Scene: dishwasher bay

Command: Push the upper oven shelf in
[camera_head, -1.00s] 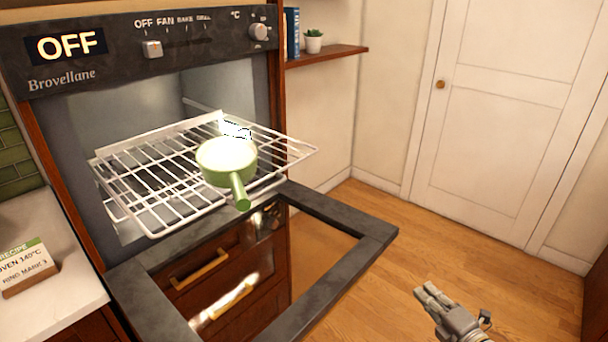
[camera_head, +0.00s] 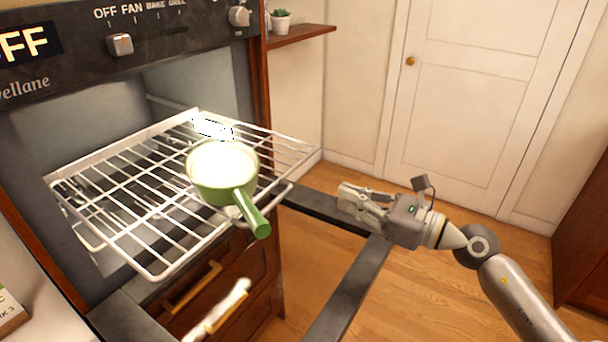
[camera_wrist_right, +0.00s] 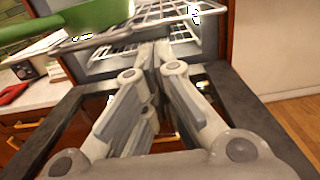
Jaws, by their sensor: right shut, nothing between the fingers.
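The upper oven shelf (camera_head: 125,223) is a white wire rack that sticks out of the open oven over the lowered door. A green pan (camera_head: 222,180) with pale contents stands on its right part, its handle (camera_head: 252,214) pointing out past the front edge. My right gripper (camera_head: 345,197) is shut and empty, to the right of the shelf and over the door's frame. In the right wrist view, its fingertips (camera_wrist_right: 157,48) point at the rack (camera_wrist_right: 150,18), and the green pan (camera_wrist_right: 95,15) is at upper left. Contact with the rack cannot be made out. My left gripper is out of view.
The oven door (camera_head: 345,285) hangs open below the shelf, its dark frame around glass. A second rack shows lower in the oven in the right wrist view. A counter with a recipe card (camera_head: 8,310) is at left. Wooden floor is free at right.

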